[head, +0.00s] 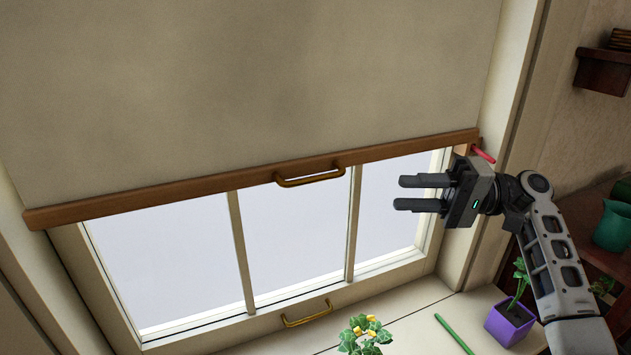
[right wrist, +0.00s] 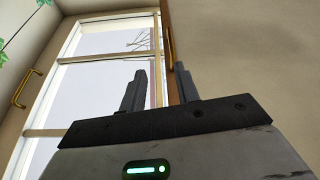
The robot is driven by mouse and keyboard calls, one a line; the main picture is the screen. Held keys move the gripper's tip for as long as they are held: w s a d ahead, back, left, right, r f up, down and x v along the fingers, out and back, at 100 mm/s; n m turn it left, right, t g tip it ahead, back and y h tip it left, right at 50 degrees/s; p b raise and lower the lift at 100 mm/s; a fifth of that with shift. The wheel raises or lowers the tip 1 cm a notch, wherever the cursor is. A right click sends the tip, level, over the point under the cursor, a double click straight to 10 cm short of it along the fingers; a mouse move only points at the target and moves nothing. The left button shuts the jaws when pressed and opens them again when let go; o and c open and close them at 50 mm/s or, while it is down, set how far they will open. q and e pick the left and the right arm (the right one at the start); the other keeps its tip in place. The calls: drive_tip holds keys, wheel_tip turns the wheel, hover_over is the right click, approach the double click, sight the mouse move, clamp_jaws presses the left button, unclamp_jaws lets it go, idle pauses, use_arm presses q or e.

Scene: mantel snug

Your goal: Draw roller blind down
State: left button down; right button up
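The roller blind (head: 255,85) is a beige sheet covering the upper part of the window in the head view. A brown wooden bar (head: 215,186) runs along its bottom edge, with a curved brass handle (head: 311,179) at its middle. My right gripper (head: 403,194) is open and empty, to the right of the handle and apart from it, just below the bar's right end. In the right wrist view the blind (right wrist: 240,50), its bar and the handle (right wrist: 170,47) show beyond my right gripper's fingers (right wrist: 158,86). My left gripper is out of view.
Below the blind is the window's pale frame (head: 240,250) with a second brass handle (head: 307,314) on its lower rail. A flowering plant (head: 365,335), a green stick (head: 454,333) and a purple pot (head: 509,322) stand or lie on the sill. A red peg (head: 484,155) is by the bar's right end.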

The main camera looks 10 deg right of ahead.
sight(326, 179)
drive_tip(key=shift+y, duration=0.3)
drive_tip(key=x, duration=0.5)
drive_tip(key=r+p+x, duration=0.1)
drive_tip(key=x, duration=0.4)
drive_tip(key=p+x, duration=0.1)
drive_tip(key=x, duration=0.4)
drive_tip(key=shift+w+a+r, duration=0.1)
drive_tip(key=shift+a+r, duration=0.05)
drive_tip(key=shift+r, duration=0.2)
drive_tip(key=shift+f, duration=0.1)
clamp_jaws()
